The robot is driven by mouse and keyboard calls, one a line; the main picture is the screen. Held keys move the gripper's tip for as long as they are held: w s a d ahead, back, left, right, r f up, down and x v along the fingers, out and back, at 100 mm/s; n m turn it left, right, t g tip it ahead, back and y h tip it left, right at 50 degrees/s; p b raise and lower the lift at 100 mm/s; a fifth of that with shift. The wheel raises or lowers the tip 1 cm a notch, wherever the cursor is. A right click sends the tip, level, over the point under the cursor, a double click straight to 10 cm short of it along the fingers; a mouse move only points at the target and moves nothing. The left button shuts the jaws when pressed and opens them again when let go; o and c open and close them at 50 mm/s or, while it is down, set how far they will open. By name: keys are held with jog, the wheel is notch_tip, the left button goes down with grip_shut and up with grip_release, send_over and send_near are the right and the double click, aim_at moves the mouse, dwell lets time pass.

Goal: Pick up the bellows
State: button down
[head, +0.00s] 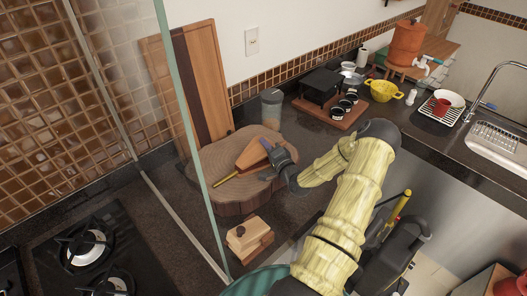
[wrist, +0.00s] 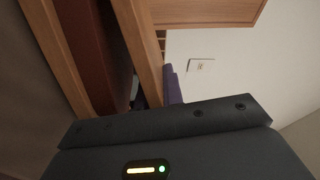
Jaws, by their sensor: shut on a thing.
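The bellows (head: 251,153) is an orange-brown wooden wedge above the round wood slab (head: 215,194) in the head view. A thin light stick, perhaps its nozzle, points to the lower left. My gripper (head: 268,158) reaches in from the right and is shut on the bellows at its right side. The jaws hide part of it. I cannot tell whether the bellows still touches the slab. In the wrist view a purple-blue finger (wrist: 172,84) shows above the dark gripper body, and the grip itself is hidden.
Tall wooden boards (head: 203,80) lean on the wall behind the slab. A grey canister (head: 271,108) stands behind, and a small wooden block holder (head: 249,239) in front. A glass panel edge (head: 185,120) and stove (head: 95,250) are left. A tray with cups (head: 330,116) is right.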

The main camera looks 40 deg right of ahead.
jog(key=r, duration=0.2)
jog(key=r+b, duration=0.1)
jog(key=r, duration=0.2)
jog(key=r+b, duration=0.1)
jog(key=r, duration=0.1)
jog(key=shift+w+r, duration=0.25)
jog(key=shift+w, duration=0.05)
jog(key=shift+a+r, duration=0.3)
jog(key=shift+r, duration=0.35)
jog(key=shift+s+d+r, duration=0.1)
jog(key=shift+s+r, duration=0.05)
jog(key=shift+s+d, duration=0.2)
jog(key=shift+d, duration=0.15)
jog(key=shift+a, duration=0.1)
jog(key=shift+w+a, duration=0.1)
jog(key=shift+a, duration=0.05)
